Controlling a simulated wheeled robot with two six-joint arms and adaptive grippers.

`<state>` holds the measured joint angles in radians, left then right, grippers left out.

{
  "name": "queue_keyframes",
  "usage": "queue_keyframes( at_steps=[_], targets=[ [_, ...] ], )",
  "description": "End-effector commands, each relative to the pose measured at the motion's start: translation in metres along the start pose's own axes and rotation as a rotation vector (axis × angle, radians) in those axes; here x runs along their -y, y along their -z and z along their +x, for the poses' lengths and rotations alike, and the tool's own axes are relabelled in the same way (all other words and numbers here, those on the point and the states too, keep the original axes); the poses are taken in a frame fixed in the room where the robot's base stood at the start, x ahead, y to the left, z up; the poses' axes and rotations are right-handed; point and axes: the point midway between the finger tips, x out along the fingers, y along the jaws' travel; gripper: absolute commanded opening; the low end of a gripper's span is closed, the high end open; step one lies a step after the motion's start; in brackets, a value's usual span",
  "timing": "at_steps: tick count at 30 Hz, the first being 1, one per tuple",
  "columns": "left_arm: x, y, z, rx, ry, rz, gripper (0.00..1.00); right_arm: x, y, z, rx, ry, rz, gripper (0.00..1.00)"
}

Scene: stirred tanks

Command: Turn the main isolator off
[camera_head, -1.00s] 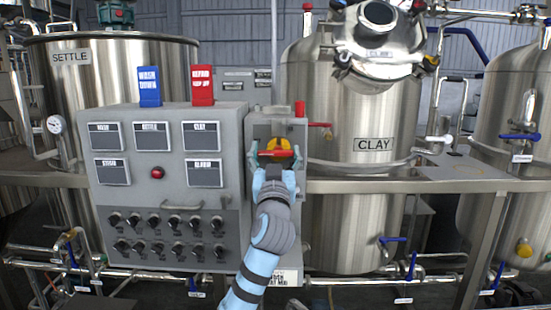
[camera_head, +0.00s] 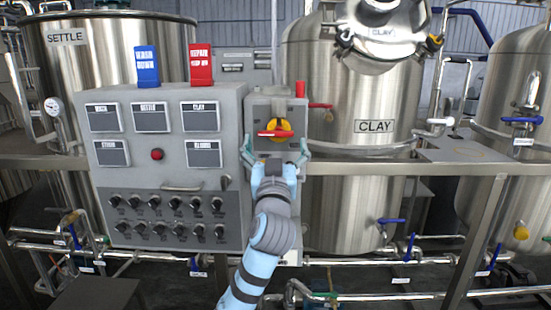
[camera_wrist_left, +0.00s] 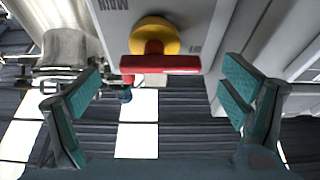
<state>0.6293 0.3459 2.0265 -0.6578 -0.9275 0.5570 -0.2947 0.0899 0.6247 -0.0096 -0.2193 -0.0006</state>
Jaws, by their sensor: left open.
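The main isolator is a grey box (camera_head: 290,102) on the right side of the control panel. Its red handle on a yellow disc (camera_head: 275,132) faces me, with the red bar lying about level. In the left wrist view the red bar (camera_wrist_left: 160,64) spans crosswise below the yellow knob (camera_wrist_left: 155,34), and part of the word MAIN shows upside down. My left gripper (camera_head: 275,150) is open just below the handle, its teal fingers spread wide to either side. In the left wrist view the open fingers (camera_wrist_left: 160,90) are apart from the handle. My right gripper is not in view.
The grey control panel (camera_head: 170,170) with several knobs and labels stands directly left of the isolator. A red lever (camera_head: 319,106) is close on its right, before the CLAY tank (camera_head: 350,190). A horizontal grey rail (camera_head: 400,168) runs to the right.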

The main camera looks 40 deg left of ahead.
Motion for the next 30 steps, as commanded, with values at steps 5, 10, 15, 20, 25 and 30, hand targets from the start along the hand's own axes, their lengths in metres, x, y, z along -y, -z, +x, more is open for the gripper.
queue_keyframes(
  at_steps=[5, 10, 15, 20, 25, 30],
  targets=[
    [-0.001, -0.001, -0.051, 0.003, -0.002, -0.005, 0.92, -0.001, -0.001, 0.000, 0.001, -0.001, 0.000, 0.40],
    [-0.001, -0.001, -0.077, 0.002, -0.001, -0.004, 0.92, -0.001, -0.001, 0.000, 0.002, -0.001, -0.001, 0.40],
    [0.000, 0.000, -0.081, 0.001, 0.000, -0.001, 0.92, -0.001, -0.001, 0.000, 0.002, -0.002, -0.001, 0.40],
    [0.000, 0.000, -0.081, 0.001, 0.000, -0.001, 0.92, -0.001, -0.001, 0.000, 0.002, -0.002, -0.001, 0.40],
    [0.000, 0.000, -0.081, 0.001, 0.000, -0.002, 0.92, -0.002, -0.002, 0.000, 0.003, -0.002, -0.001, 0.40],
    [-0.011, -0.024, -0.078, 0.048, -0.031, 0.033, 0.92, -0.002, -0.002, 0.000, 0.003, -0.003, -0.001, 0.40]
  ],
)
